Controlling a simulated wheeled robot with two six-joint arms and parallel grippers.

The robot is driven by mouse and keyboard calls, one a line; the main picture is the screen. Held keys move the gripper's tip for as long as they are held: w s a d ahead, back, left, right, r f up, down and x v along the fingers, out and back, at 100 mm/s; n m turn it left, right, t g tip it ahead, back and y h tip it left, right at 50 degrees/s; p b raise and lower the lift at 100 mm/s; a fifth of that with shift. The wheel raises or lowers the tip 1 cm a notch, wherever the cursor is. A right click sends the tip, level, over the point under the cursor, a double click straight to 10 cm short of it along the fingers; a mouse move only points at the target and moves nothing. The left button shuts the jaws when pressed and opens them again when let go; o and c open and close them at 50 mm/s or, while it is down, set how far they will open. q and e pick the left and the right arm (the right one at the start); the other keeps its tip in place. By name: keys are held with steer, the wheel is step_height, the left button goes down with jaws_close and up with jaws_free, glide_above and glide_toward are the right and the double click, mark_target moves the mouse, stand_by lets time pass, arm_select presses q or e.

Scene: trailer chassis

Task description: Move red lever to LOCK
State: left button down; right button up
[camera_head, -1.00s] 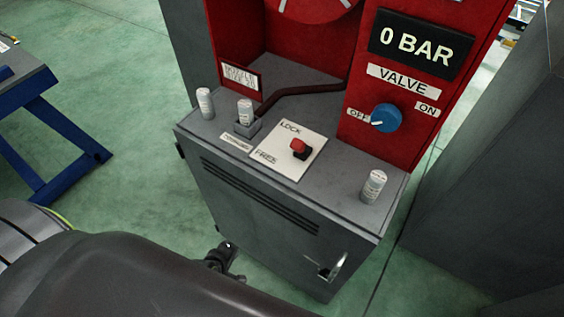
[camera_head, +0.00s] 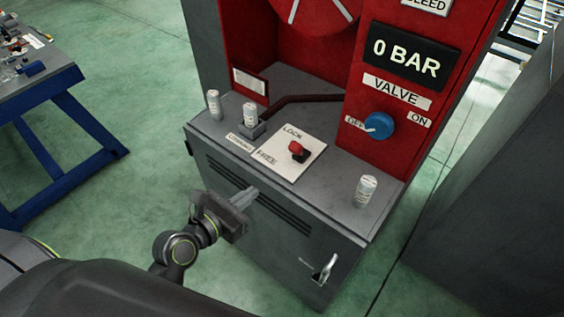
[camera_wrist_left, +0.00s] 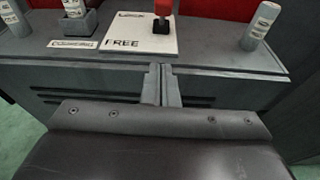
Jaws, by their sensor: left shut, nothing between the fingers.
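The red lever (camera_head: 297,149) stands on a white plate (camera_head: 286,168) on top of the grey cabinet. The plate reads LOCK at its far edge and FREE at its near left corner. The lever sits toward the plate's right side, between the two words. In the left wrist view the red lever (camera_wrist_left: 163,10) rises from a black base, its top cut off by the frame. My left gripper (camera_head: 246,197) is shut and empty in front of the cabinet's front face, below the top edge and apart from the lever. Its closed fingers show in the left wrist view (camera_wrist_left: 161,84). My right gripper is not seen.
White cylinders stand on the cabinet top (camera_head: 325,185), one of them (camera_head: 366,190) at the right. A red panel behind holds a blue valve knob (camera_head: 379,125) and a 0 BAR display (camera_head: 416,59). A blue-legged table (camera_head: 60,110) stands at the left. Open floor lies between.

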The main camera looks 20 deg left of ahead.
mark_target(297, 151)
arm_select(q)
steer(key=shift+r, duration=0.15)
steer(key=p+x, duration=0.1)
steer(key=x, duration=0.8)
steer(key=shift+w+d, duration=0.1)
steer(key=shift+w, duration=0.35)
steer(key=w, duration=0.1)
steer(key=w+d+r+p, duration=0.1)
steer(key=shift+w+r+p, duration=0.3)
steer(key=shift+w, duration=0.05)
steer(key=shift+w+d+r, duration=0.1)
steer(key=shift+w, duration=0.2)
steer(key=shift+w, duration=0.1)
